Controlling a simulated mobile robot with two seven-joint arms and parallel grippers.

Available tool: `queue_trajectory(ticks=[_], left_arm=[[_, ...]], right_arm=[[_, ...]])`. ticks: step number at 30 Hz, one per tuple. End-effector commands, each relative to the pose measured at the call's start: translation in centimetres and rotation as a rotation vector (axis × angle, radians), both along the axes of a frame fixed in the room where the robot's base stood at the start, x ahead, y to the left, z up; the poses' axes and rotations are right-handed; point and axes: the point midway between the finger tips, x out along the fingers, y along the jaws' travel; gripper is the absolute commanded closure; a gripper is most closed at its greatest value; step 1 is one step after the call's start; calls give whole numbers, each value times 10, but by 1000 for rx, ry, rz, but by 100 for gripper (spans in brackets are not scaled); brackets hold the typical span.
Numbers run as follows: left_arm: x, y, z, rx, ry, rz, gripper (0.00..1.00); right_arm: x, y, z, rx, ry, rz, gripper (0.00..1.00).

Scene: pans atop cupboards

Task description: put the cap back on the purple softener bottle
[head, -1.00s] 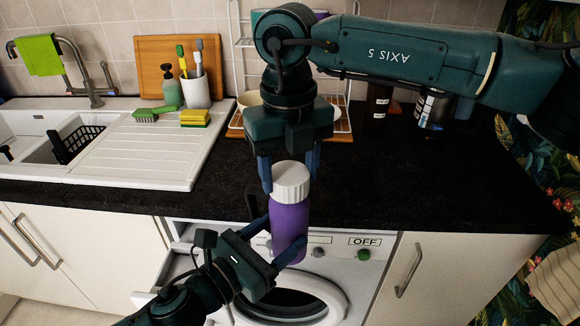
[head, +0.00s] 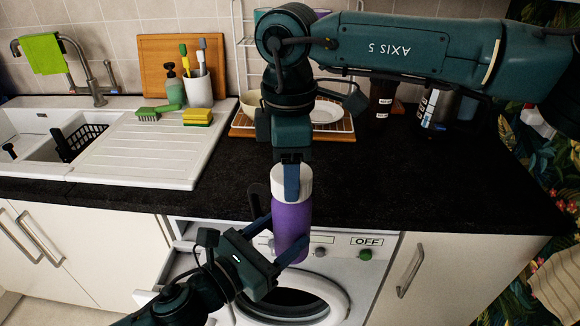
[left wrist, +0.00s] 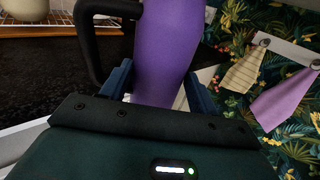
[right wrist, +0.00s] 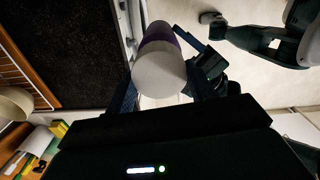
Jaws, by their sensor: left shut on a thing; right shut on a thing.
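The purple softener bottle (head: 291,226) stands upright in front of the counter edge, above the washing machine door. My left gripper (head: 280,237) is shut on its body; the bottle also fills the gap between the fingers in the left wrist view (left wrist: 168,50). The white cap (head: 280,181) sits at the top of the bottle, with no gap visible. My right gripper (head: 291,182) points down and is shut on the cap, one finger showing in front of it. The right wrist view shows the cap (right wrist: 160,75) between the fingers. The bottle's neck is hidden.
The black countertop (head: 400,185) has clear room on the right. A dish rack (head: 325,123) and dark containers (head: 380,98) stand behind my right arm. The washing machine (head: 335,248) is below the bottle. The sink (head: 30,130) is at left.

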Motion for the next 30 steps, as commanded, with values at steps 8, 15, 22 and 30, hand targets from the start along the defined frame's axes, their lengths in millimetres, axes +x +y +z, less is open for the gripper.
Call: queue_trajectory(ticks=[8, 15, 22, 30], left_arm=[[0, 0, 1, -1, -2, -2, 100], [0, 0, 2, -2, -4, -1, 100], [0, 0, 2, -2, -4, -1, 100], [0, 0, 2, -2, -4, -1, 100]], right_arm=[[1, 0, 1, 0, -2, 1, 27], [0, 0, 0, 0, -1, 3, 20], [1, 0, 14, -1, -3, 3, 20], [1, 1, 70, 1, -5, 1, 20]])
